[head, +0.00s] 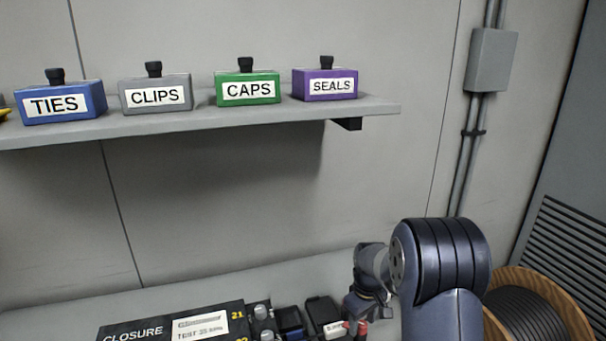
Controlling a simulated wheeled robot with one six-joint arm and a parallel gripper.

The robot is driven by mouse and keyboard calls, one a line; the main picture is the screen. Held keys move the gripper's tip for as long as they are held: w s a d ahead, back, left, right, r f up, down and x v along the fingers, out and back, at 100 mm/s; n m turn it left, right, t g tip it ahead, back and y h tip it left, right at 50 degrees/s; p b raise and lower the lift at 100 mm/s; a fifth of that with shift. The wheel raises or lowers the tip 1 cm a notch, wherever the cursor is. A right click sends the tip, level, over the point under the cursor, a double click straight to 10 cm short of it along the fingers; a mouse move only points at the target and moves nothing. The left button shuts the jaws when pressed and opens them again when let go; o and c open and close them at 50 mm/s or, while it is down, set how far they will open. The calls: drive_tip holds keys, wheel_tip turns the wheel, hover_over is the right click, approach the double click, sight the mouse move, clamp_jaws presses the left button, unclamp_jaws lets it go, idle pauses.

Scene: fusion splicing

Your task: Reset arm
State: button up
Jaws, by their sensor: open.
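My arm rises at the lower right. Its wrist bends down behind the large blue-grey joint. My gripper (365,306) is small and partly visible, pointing down over the bench at the bottom of the head view. It is open, and I see nothing held in it. Its fingertips are hard to make out against the dark items below. Small dark blocks and a red-tipped piece lie close by under it; I cannot tell whether it touches them.
A shelf (200,122) holds blue TIES (60,100), grey CLIPS (156,94), green CAPS (247,89) and purple SEALS (325,84) boxes. A black CLOSURE panel (170,328) lies on the bench. A cable reel (535,310) stands at right. The wall below the shelf is clear.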

drive_tip(key=m+p, duration=0.1)
drive_tip(key=m, duration=0.3)
drive_tip(key=shift+r, duration=0.1)
drive_tip(key=shift+m+p, duration=0.95)
drive_tip(key=shift+m, duration=1.05)
